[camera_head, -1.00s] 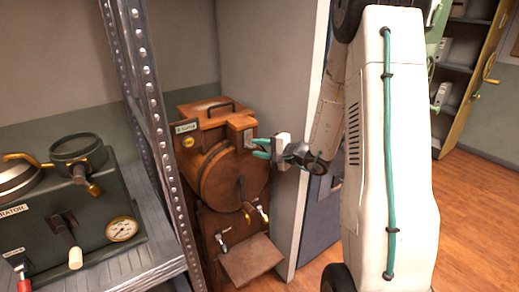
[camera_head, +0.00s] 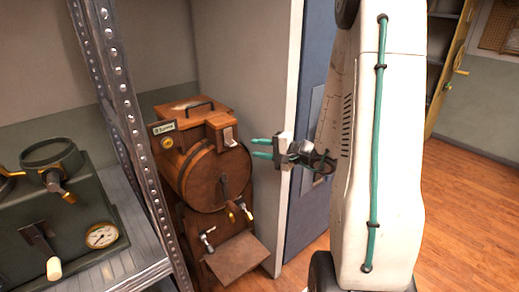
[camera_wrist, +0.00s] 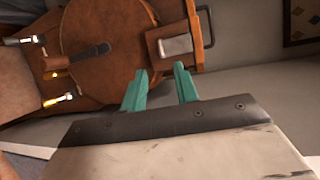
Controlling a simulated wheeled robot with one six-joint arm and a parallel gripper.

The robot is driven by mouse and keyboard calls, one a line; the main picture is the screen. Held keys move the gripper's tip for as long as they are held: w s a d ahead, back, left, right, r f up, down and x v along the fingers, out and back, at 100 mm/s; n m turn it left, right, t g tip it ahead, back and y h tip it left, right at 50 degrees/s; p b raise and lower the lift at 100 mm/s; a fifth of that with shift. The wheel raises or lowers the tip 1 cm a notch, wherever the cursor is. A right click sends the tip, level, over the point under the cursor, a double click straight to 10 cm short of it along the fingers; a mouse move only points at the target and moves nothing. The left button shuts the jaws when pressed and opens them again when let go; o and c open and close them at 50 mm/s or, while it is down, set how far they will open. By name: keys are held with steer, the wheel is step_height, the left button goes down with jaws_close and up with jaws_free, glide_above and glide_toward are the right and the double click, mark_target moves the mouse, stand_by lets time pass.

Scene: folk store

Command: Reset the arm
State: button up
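My gripper (camera_head: 261,148) is in the middle of the head view, to the right of the wooden machine. Its two teal fingers stand apart with nothing between them, and they also show in the wrist view (camera_wrist: 160,76). My white arm fills the right middle of the head view. The brown wooden machine (camera_head: 222,180) has a round drum front, a top handle and several small taps. In the wrist view it (camera_wrist: 105,25) lies beyond the fingertips, tilted, and I see no contact with it.
A metal shelf post (camera_head: 115,95) stands left of the wooden machine. A dark green device with a gauge (camera_head: 101,235) sits on the shelf at left. A grey wall panel (camera_head: 265,70) and a blue door (camera_head: 312,215) are behind my gripper. Wooden floor (camera_head: 470,220) is clear at right.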

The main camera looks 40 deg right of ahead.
stand_by(0.5)
steer(key=s+a+r+n+g+y, duration=0.3)
steer(key=s+a+n+g+y, duration=0.15)
steer(key=s+a+g, duration=1.05)
steer(key=s+a+r+n+t+h, duration=0.1)
steer(key=s+a+r+n+h, duration=0.4)
steer(key=s+r+n+h, duration=0.4)
steer(key=shift+s+r+n+h, duration=0.15)
steer(key=shift+s+n+h, duration=0.3)
steer(key=shift+s+h, duration=0.8)
